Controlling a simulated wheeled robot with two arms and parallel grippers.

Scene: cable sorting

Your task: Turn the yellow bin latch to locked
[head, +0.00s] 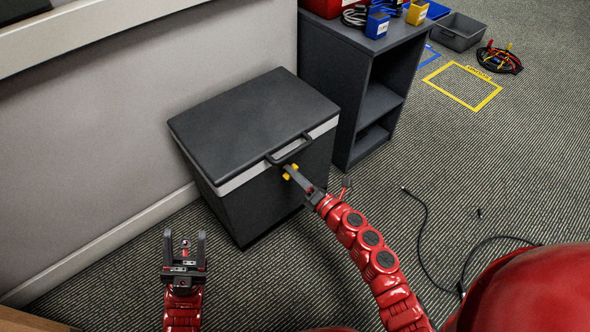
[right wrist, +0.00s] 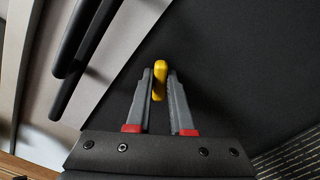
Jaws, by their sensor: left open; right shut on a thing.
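The dark bin (head: 253,125) stands against the wall with its black lid down. Its yellow latch (head: 290,171) is on the front face, just below the lid handle (head: 289,150). My right gripper (head: 295,175) is at the latch. In the right wrist view, the yellow latch (right wrist: 160,79) sits between the fingertips of my right gripper (right wrist: 160,92), which is shut on it. The fingers partly hide the latch, and I cannot tell whether it is locked. My left gripper (head: 185,247) is open and empty, in front of the bin at the lower left.
A dark shelf unit (head: 367,85) stands right of the bin, with small blue and yellow boxes on top. A grey tray (head: 457,32), a cable coil (head: 499,60) and a yellow floor outline (head: 462,86) lie beyond. A loose black cable (head: 422,219) lies on the carpet at right.

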